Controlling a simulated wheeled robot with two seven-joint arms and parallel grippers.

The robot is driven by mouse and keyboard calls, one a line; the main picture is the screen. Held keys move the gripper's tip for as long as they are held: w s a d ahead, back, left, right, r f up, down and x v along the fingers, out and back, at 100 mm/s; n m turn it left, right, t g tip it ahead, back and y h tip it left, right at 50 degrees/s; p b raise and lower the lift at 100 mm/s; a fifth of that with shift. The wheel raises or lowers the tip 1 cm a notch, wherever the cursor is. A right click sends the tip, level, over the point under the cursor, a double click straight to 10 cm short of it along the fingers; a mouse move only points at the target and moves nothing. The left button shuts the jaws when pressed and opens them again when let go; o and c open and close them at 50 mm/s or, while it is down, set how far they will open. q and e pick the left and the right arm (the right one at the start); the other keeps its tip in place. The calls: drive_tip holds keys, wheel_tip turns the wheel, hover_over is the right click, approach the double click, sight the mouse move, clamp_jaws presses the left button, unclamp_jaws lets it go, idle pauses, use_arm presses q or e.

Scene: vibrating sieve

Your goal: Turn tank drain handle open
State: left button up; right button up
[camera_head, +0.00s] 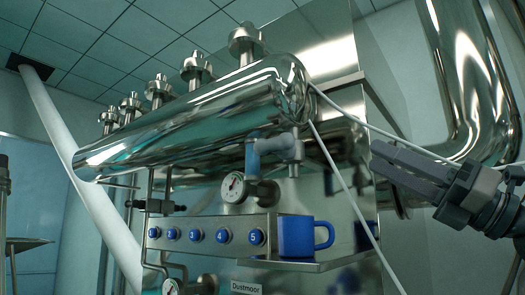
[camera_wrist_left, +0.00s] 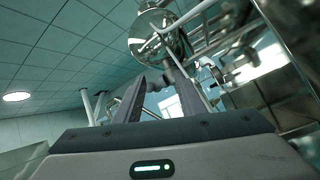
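The tank (camera_head: 190,125) is a long, polished horizontal cylinder in the head view. Its shiny round end (camera_wrist_left: 160,35) shows at the top of the wrist view. A blue-grey bent handle (camera_head: 254,155) sits on a fitting under the tank's near end; I take it for the drain handle. I cannot tell whether the drain is open.
A blue mug (camera_head: 296,237) stands at the panel's right end. Thin pale cables (camera_head: 343,180) run between the tank and my gripper. A large shiny pipe (camera_head: 470,80) bends at upper right.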

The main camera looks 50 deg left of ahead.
use_arm(q)
drive_tip(key=s+r+t+h, duration=0.4)
drive_tip(key=s+t+h, duration=0.1)
drive_tip(key=s, duration=0.4)
drive_tip(key=shift+a+r+n, duration=0.25)
drive_tip(key=shift+a+n, duration=0.05)
